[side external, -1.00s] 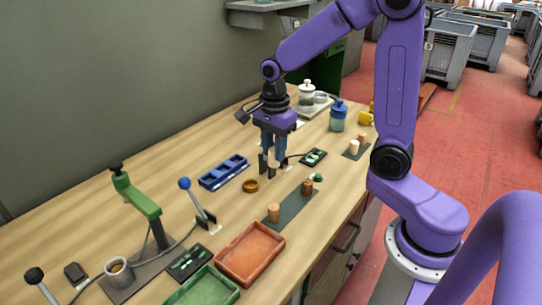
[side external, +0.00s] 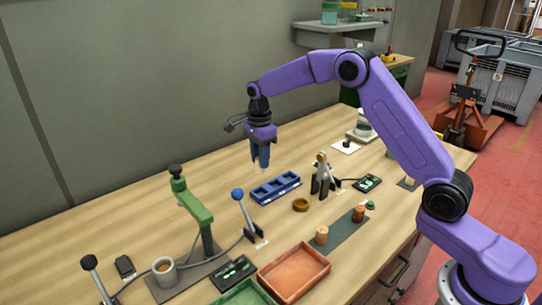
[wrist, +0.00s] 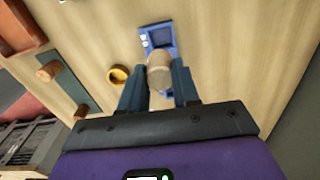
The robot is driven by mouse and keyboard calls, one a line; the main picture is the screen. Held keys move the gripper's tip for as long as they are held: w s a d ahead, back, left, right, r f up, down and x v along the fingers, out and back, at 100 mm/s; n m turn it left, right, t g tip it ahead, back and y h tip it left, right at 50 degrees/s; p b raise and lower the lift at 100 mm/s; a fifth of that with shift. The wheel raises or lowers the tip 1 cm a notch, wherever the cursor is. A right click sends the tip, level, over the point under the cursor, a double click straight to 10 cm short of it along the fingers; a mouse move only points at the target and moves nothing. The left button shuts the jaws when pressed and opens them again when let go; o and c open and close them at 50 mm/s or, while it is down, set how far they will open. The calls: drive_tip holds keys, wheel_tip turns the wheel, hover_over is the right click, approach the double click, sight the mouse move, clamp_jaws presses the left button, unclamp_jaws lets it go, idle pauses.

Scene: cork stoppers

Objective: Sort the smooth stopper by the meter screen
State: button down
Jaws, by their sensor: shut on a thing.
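My gripper (side external: 260,164) is shut on a pale tan cork stopper (wrist: 159,72), held upright in the air between its blue fingers; the side view hardly shows the stopper. It is behind and left of the blue tray (side external: 276,188), which has several compartments; in the wrist view the tray (wrist: 170,50) is partly hidden behind the stopper. A dark fixture with upright jaws (side external: 322,180) stands right of the tray, cabled to a small meter screen (side external: 367,183) with green marks too small to read. Another similar screen (side external: 234,271) lies near the front.
A brown ring-like dish (side external: 300,204), red tray (side external: 294,272), green tray (side external: 245,295), green press (side external: 195,207) and blue-knobbed lever (side external: 240,200) stand around.

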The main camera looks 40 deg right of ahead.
drive_tip(key=shift+w+f, duration=0.1)
drive_tip(key=shift+f, duration=3.2)
drive_tip(key=shift+f, duration=1.35)
drive_tip(key=c, duration=0.8)
unclamp_jaws()
drive_tip(key=shift+o, duration=0.2)
wheel_tip(320, 180, up, 17)
drive_tip(key=shift+r, duration=0.2)
